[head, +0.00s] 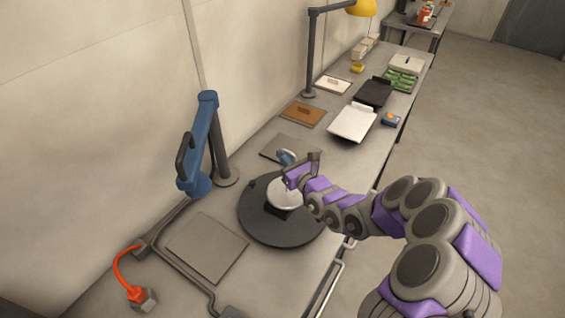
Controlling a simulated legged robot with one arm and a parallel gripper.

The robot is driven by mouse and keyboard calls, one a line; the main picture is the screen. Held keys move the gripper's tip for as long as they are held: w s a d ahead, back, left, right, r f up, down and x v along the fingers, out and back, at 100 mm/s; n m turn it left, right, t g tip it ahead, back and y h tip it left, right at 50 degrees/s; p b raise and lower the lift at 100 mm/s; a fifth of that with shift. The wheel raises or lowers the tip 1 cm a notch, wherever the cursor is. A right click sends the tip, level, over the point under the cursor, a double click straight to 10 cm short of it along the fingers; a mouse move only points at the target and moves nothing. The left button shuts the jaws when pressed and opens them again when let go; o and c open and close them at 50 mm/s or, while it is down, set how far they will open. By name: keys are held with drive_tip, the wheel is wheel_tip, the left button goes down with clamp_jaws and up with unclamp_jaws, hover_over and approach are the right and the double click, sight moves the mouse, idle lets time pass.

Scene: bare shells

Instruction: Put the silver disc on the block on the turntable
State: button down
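The silver disc (283,197) is a pale round plate over the dark block (277,212), near the middle of the turntable (262,230). The turntable is a wide dark grey round plate on the bench. My gripper (295,172) is at the far right edge of the disc and overlaps it in the head view. I cannot tell whether the fingers touch or hold the disc, or whether the disc rests fully on the block. The disc and gripper hide part of the block.
A blue lever-like arm on a post (207,150) stands left of the turntable. A small blue part (287,157) shows just behind my gripper. A flat grey plate (207,247) and a red-cabled plug (138,297) lie at front left. Trays (353,122) and a yellow lamp (360,8) are farther back.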

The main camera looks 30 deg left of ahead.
drive_tip(key=a+f, duration=0.2)
drive_tip(key=shift+f, duration=0.35)
drive_tip(key=c, duration=1.7)
unclamp_jaws()
drive_tip(key=shift+a+f, duration=0.1)
drive_tip(key=shift+a, duration=0.05)
drive_tip(key=shift+o, duration=1.5)
drive_tip(key=shift+d, duration=0.2)
drive_tip(key=shift+d+r, duration=0.25)
drive_tip(key=shift+d, duration=0.45)
drive_tip(key=shift+s+d+f, duration=0.15)
drive_tip(key=shift+s+d, duration=0.15)
drive_tip(key=shift+d, duration=0.1)
drive_tip(key=v, duration=0.5)
drive_tip(key=p+v, duration=0.1)
drive_tip(key=v, duration=0.4)
drive_tip(key=shift+s+a, duration=0.15)
drive_tip(key=shift+s, duration=0.1)
